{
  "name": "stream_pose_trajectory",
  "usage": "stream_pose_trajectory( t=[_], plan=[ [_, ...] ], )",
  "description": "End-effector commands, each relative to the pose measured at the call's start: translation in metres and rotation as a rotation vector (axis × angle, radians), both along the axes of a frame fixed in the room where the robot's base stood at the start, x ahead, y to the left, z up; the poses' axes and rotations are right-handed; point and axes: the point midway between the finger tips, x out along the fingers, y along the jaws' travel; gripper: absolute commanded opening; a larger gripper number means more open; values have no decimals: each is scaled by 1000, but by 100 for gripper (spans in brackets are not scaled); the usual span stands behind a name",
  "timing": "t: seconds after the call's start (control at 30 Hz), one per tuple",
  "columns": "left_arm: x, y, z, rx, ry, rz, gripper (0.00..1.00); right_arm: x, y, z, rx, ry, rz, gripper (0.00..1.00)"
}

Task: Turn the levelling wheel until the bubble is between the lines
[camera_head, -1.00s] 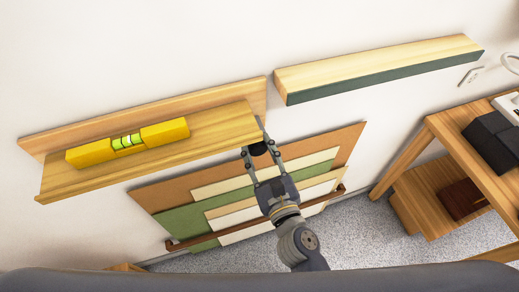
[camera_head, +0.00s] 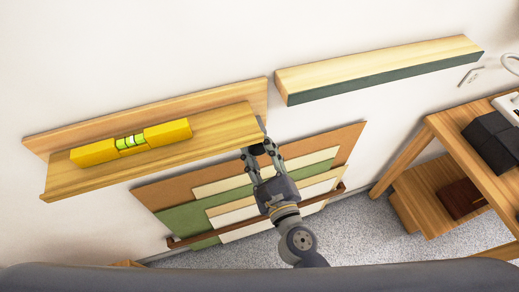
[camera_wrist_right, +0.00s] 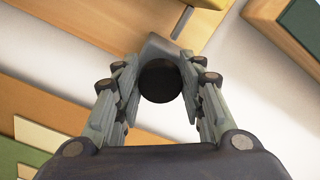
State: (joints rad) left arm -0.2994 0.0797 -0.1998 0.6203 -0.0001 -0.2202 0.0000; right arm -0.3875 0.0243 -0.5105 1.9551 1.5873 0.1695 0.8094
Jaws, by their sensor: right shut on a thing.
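The levelling wheel is a black round knob (camera_wrist_right: 160,84) at the right end of a wooden ledge (camera_head: 205,146), seen between my fingers in the wrist view. My right gripper (camera_head: 258,150) is shut on it from below; in the wrist view the fingers (camera_wrist_right: 160,75) flank it on both sides. A yellow spirit level (camera_head: 168,132) lies on the ledge toward its left. Its green vial (camera_head: 130,141) shows a pale bubble, but the image is too small to tell exactly where it sits against the lines. My left gripper is out of view.
Flat boards (camera_head: 185,218) in brown, green and cream lean on the wall below the ledge, behind a brown rail (camera_head: 240,219). A second shelf (camera_head: 380,69) is at upper right. A wooden table (camera_head: 448,135) stands at right, with dark boxes on it.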

Motion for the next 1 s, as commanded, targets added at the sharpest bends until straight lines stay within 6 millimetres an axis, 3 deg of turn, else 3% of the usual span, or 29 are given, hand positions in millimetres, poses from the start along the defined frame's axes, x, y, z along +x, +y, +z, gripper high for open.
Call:
stream_pose_trajectory(
  t=[0.13, 0.17, 0.23, 0.67, 0.87, 1.0],
  plan=[
    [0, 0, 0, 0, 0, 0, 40, 0, 0, -1, 1, 2, 0, 13],
    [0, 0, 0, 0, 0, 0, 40, 0, 0, -1, 1, 2, 0, 41],
    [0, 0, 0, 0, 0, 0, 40, 0, 0, -1, 1, 2, 0, 57],
    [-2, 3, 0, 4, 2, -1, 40, -3, -1, -1, 1, 2, 0, 57],
    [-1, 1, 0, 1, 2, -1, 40, -23, -7, -1, -3, 3, 1, 57],
    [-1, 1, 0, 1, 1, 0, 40, -47, -15, -2, -5, 3, 5, 57]
  ],
)
